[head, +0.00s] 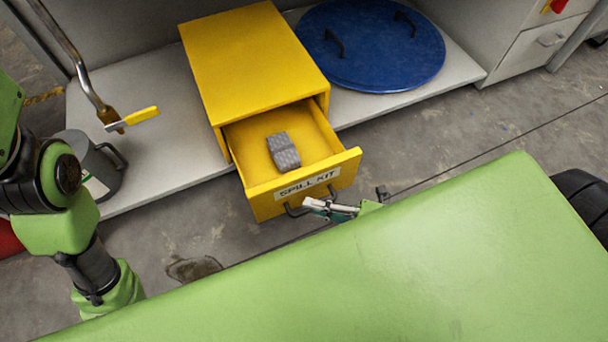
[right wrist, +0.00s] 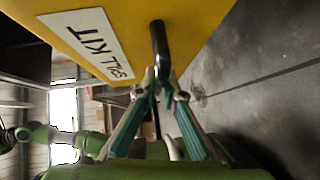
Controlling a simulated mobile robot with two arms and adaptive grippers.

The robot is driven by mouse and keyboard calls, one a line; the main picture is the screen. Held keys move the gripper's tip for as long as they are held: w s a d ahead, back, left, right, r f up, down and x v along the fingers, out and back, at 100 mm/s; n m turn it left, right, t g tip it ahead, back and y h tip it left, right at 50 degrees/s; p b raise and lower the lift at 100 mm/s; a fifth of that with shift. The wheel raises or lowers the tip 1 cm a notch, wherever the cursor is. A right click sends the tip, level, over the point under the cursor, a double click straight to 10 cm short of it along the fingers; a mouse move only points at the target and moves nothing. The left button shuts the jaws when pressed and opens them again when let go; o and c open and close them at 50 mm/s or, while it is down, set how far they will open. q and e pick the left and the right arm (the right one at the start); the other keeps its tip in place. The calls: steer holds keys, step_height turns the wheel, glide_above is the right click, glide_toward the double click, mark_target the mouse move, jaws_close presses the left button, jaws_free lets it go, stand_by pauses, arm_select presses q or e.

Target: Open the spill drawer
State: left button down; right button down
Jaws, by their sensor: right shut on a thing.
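The yellow spill drawer (head: 304,185), labelled "SPILL KIT", is pulled well out of its yellow cabinet (head: 250,60). A grey folded bundle (head: 283,151) lies inside it. My right gripper (head: 318,204) is at the dark handle (head: 296,210) on the drawer's front. In the right wrist view the fingers (right wrist: 158,85) are shut on the handle (right wrist: 160,50), beside the label (right wrist: 90,42). My green body hides part of the right arm in the head view. My left arm shows at the left, but its gripper is not clearly visible.
A blue round lid (head: 370,50) with two dark handles lies on the grey shelf (head: 160,150) right of the cabinet. A grey can (head: 88,165) and a pipe with a yellow lever (head: 140,115) are at the left. Bare concrete floor lies before the drawer.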

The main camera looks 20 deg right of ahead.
steer(key=shift+s+d+p, duration=0.15)
steer(key=shift+s+p, duration=0.45)
steer(key=shift+s, duration=2.1)
steer(key=c, duration=2.1)
jaws_free()
steer(key=shift+c, duration=0.2)
steer(key=v, duration=1.2)
